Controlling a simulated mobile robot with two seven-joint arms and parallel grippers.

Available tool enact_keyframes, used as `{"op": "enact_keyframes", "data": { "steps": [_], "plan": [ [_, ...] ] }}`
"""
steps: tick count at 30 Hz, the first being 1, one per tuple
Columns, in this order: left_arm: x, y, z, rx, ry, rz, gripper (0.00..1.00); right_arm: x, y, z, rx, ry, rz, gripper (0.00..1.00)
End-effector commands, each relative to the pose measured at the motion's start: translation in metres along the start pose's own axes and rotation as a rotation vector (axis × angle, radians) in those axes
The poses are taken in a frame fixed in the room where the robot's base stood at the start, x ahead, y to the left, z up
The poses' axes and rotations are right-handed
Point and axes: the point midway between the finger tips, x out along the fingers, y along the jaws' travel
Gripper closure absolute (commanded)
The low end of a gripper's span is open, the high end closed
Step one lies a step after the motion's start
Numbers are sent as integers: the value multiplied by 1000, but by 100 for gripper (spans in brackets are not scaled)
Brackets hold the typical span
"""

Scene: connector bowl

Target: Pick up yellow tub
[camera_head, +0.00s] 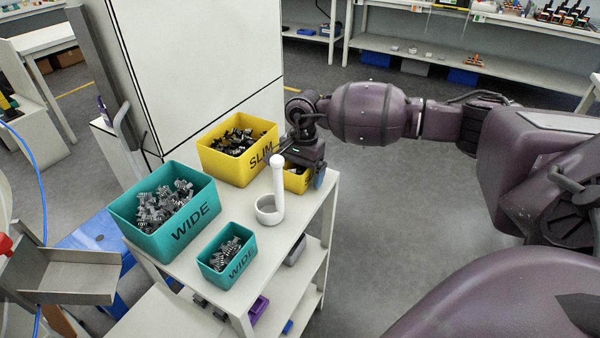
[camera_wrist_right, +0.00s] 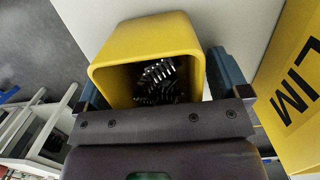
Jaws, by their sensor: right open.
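The small yellow tub (camera_head: 296,184) stands on the white table top, mostly hidden in the head view behind my right gripper (camera_head: 304,172). In the right wrist view the small yellow tub (camera_wrist_right: 145,38) lies between the two blue fingers of my right gripper (camera_wrist_right: 157,80), with dark and metallic connectors inside. The fingers are open, one on each side of the tub; I cannot tell whether either touches it. A larger yellow tub (camera_head: 208,155), marked SLIM, stands left of it with dark connectors inside. It also shows in the right wrist view (camera_wrist_right: 290,100). My left gripper is not in view.
A large teal tub (camera_head: 190,226) and a small teal tub (camera_head: 240,270), both marked WIDE, hold grey connectors. A white mortar-like bowl (camera_head: 268,214) with an upright white rod (camera_head: 278,188) stands close in front of the small yellow tub. A white cabinet (camera_head: 200,70) rises behind.

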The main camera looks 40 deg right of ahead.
Motion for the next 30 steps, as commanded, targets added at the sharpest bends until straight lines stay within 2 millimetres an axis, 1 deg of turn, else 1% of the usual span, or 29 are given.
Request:
{"op": "enact_keyframes", "data": {
  "steps": [2,3,13,20,23,26,29,30],
  "plan": [
    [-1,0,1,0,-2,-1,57,-1,0,0,0,1,-1,6],
    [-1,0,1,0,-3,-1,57,-1,0,0,0,1,-1,9],
    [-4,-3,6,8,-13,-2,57,-2,0,0,0,1,-1,60],
    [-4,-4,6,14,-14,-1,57,-2,0,0,0,1,-1,61],
    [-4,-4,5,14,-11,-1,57,-7,0,0,0,2,-2,61],
    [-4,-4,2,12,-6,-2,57,-19,0,2,0,3,-4,61],
    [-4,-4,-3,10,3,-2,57,-38,0,4,0,4,-7,61],
    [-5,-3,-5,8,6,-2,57,-47,-1,5,0,4,-8,61]
  ]
}}
